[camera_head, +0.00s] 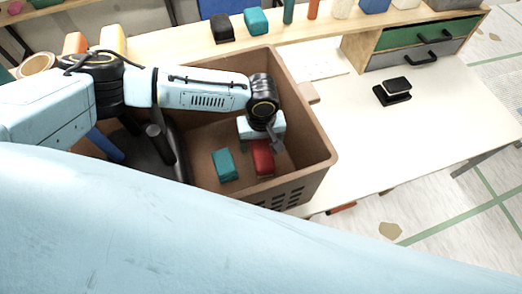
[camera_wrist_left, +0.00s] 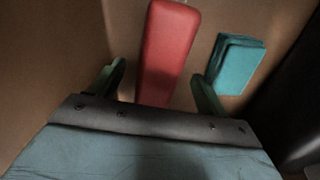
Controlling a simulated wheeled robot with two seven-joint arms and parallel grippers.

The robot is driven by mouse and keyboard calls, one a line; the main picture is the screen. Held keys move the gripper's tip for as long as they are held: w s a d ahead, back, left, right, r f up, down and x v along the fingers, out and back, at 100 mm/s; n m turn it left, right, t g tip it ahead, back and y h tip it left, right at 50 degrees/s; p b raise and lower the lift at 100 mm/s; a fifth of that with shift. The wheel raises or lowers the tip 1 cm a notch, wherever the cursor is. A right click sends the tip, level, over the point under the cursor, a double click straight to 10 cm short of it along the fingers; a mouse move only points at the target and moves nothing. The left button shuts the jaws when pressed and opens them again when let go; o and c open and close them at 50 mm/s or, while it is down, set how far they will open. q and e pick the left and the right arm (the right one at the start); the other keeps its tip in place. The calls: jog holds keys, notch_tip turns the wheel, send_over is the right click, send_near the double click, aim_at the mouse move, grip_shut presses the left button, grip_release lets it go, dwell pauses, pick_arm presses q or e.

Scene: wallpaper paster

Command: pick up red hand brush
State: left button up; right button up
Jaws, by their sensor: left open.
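The red hand brush (camera_head: 263,158) lies on the floor of a brown basket (camera_head: 313,128), below my left gripper. In the left wrist view the red brush (camera_wrist_left: 167,52) lies lengthwise, its near end between the two fingers. My left gripper (camera_head: 272,143) reaches down into the basket; in the wrist view its fingers (camera_wrist_left: 160,95) are apart, one on each side of the brush, with gaps. Whether the fingers are at the brush's height I cannot tell. My right gripper is not in view.
A teal block (camera_head: 223,165) lies left of the brush in the basket, close to the right finger in the wrist view (camera_wrist_left: 236,64). A dark object (camera_head: 163,150) stands at the basket's left. The white table (camera_head: 440,125) has free room, with a black stamp-like item (camera_head: 393,91).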

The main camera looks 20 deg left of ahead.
aim_at(261, 147)
pick_arm(q)
jog(key=shift+f, duration=1.5)
jog(key=shift+c, duration=0.5)
jog(key=c, duration=1.1)
jog(key=shift+o, duration=0.2)
notch_tip(261, 147, up, 10)
jog(key=shift+r+p, duration=0.1)
jog(key=shift+p, duration=0.45)
